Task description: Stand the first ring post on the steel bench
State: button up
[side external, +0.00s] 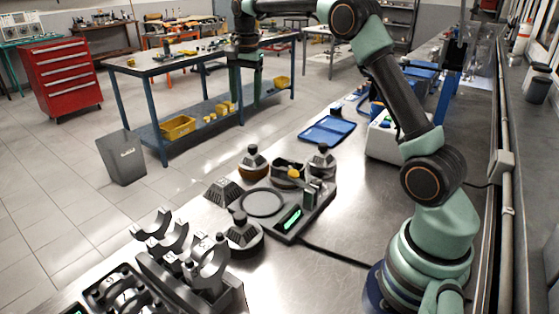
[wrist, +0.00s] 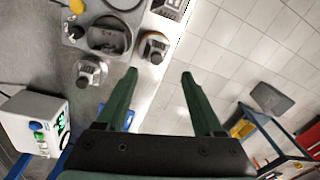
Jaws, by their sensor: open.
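My gripper (side external: 245,103) is open and empty, high up with its fingers pointing down, beyond the bench's far edge in the side view. Its two green fingers (wrist: 159,73) stand wide apart in the wrist view. The steel bench (side external: 290,270) is a grey metal top. Two also show in the wrist view (wrist: 155,46) (wrist: 91,71). I cannot tell which is the first ring post.
A dark fixture (side external: 314,212) with a ring recess and green display lies among the posts. A ribbed block (side external: 222,192) is left of it. A rack of curved parts (side external: 165,280) stands at front left. A blue tray (side external: 328,130) and white device (side external: 388,140) are behind.

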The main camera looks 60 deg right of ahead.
jog(key=s+a+r+n+t, duration=0.3)
jog(key=s+a+r+n, duration=0.3)
jog(key=s+a+n, duration=0.45)
jog(key=s+a+f+n, duration=0.2)
jog(key=s, duration=0.4)
jog(key=s+a+f+n+t, duration=0.1)
jog(key=s+f+n, duration=0.1)
jog(key=s, duration=0.4)
jog(key=shift+s+a+f+t, duration=0.3)
jog(key=shift+s+a+f, duration=0.1)
jog(key=shift+f, duration=0.35)
